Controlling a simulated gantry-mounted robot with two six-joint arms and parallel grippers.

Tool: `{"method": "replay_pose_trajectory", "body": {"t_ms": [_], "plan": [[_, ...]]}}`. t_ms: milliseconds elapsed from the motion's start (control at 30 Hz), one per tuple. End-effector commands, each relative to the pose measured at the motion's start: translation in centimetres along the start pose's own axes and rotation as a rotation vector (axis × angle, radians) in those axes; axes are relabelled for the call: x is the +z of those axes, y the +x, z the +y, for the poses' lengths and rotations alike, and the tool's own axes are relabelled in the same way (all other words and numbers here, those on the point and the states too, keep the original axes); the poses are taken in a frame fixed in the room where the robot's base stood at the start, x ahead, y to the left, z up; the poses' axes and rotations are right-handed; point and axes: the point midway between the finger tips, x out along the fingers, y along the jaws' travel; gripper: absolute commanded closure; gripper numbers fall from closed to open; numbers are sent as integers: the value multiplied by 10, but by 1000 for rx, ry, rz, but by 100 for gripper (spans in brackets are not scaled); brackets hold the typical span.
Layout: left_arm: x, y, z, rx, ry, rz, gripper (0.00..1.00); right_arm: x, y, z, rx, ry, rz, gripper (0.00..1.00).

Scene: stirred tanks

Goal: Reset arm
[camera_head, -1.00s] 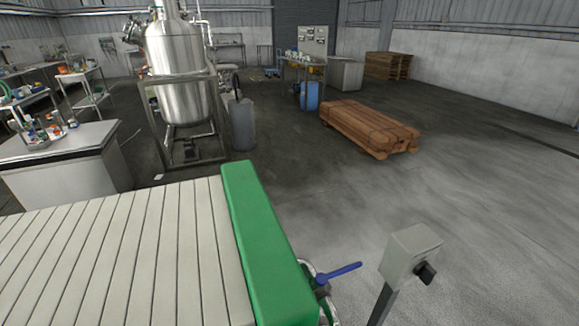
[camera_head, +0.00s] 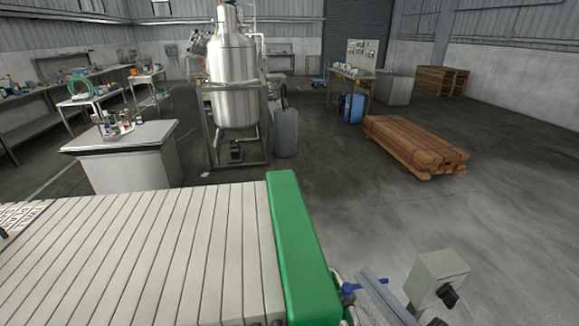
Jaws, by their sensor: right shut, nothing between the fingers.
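My right gripper (camera_head: 374,284) comes in at the bottom edge, right of the middle, as a slim grey shape pointing up and left. Its fingers are shut with nothing between them. It overlaps the blue valve handle (camera_head: 348,289) in the picture, so part of the handle is hidden; I cannot tell whether they touch. Most of the right arm is out of the picture. I cannot make out my left gripper; only a small dark piece shows at the far left edge.
A slatted pale surface (camera_head: 150,260) with a green end guard (camera_head: 298,245) fills the lower left. A grey control box (camera_head: 437,278) stands close right of my gripper. A steel tank (camera_head: 233,85), cabinet (camera_head: 130,165) and wooden beams (camera_head: 415,145) stand beyond. The floor at right is clear.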

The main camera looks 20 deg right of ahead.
Motion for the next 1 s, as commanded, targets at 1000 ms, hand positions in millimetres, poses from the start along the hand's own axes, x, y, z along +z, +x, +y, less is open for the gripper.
{"method": "replay_pose_trajectory", "body": {"t_ms": [1000], "plan": [[-108,117,0,0,0,1,55,-356,156,180,276,476,420,100]]}}
